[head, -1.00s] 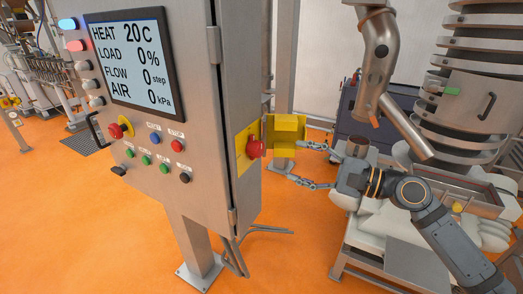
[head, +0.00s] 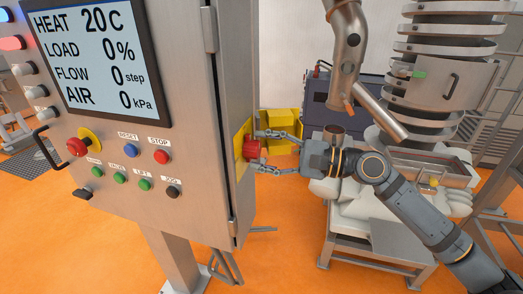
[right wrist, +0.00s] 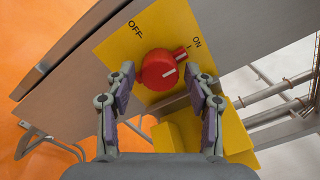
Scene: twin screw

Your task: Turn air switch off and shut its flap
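The air switch is a red round knob (head: 251,149) on a yellow plate (right wrist: 175,22) on the cabinet's side. In the right wrist view the knob (right wrist: 157,71) has a white mark turned toward ON, with OFF at the upper left. The yellow flap (head: 283,122) stands open beside the plate; it also shows in the right wrist view (right wrist: 181,141). My right gripper (head: 262,153) is open, its fingertips at either side of the knob. Whether they touch it I cannot tell. My left gripper is not in view.
The grey cabinet (head: 190,130) carries a display (head: 103,55), several buttons and a red emergency knob (head: 77,146) on its front. A steel machine with a hopper (head: 430,175) stands at the right. The orange floor between them is mostly clear.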

